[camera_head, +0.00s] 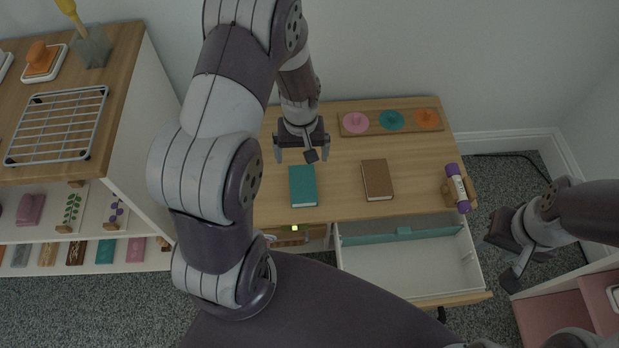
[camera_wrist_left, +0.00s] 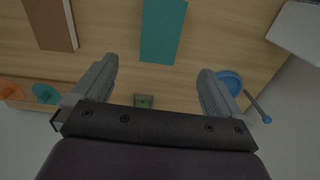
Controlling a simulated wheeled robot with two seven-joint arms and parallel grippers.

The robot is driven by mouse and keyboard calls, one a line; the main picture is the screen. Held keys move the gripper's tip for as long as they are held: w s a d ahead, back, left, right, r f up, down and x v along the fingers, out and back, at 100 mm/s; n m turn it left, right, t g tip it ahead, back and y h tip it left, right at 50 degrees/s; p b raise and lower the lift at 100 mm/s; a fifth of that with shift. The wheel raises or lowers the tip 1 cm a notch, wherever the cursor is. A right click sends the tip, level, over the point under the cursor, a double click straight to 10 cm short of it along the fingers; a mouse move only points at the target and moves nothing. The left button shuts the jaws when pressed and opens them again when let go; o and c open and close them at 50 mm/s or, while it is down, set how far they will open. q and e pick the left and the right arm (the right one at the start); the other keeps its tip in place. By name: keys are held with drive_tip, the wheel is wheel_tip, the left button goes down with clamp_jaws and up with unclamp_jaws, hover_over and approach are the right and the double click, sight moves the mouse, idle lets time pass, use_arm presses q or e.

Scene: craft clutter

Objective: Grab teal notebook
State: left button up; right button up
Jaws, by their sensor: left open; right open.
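The teal notebook (camera_head: 303,186) lies flat on the wooden desk, left of a brown notebook (camera_head: 377,180). My left gripper (camera_head: 303,157) is open and empty above the desk, just behind the teal notebook in the head view. In the left wrist view the teal notebook (camera_wrist_left: 162,30) lies ahead of the open fingers (camera_wrist_left: 155,85), between their lines and apart from them. The brown notebook (camera_wrist_left: 50,22) shows at the upper left there. My right gripper (camera_head: 512,255) is open and empty at the right, away from the desk top.
A wooden tray (camera_head: 367,124) with pink, teal and orange round pieces stands at the desk's back. A purple roll (camera_head: 457,188) sits at the right edge. An open drawer (camera_head: 405,262) juts out in front. A shelf unit (camera_head: 130,130) stands left. A blue round item (camera_wrist_left: 230,82) shows in the wrist view.

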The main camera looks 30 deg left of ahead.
sight(303, 183)
use_arm(q)
drive_tip(key=f+b, duration=0.1)
drive_tip(key=f, duration=0.1)
drive_tip(key=f+b, duration=0.1)
drive_tip(key=f, duration=0.1)
drive_tip(key=f+b, duration=0.1)
drive_tip(key=f, duration=0.1)
drive_tip(key=shift+s+f, duration=0.15)
drive_tip(key=shift+s, duration=0.2)
drive_tip(key=shift+w+f, duration=0.1)
drive_tip(key=shift+f, duration=0.3)
wheel_tip(303, 183, down, 5)
drive_tip(key=b, duration=0.3)
drive_tip(key=shift+d+f, duration=0.15)
drive_tip(key=shift+f, duration=0.05)
drive_tip(key=shift+r, duration=0.15)
drive_tip(key=shift+c, duration=0.3)
use_arm(e)
drive_tip(key=f, duration=0.4)
drive_tip(key=s+f, duration=0.1)
drive_tip(key=f, duration=0.1)
drive_tip(key=shift+a, duration=0.1)
use_arm(q)
drive_tip(key=c, duration=1.1)
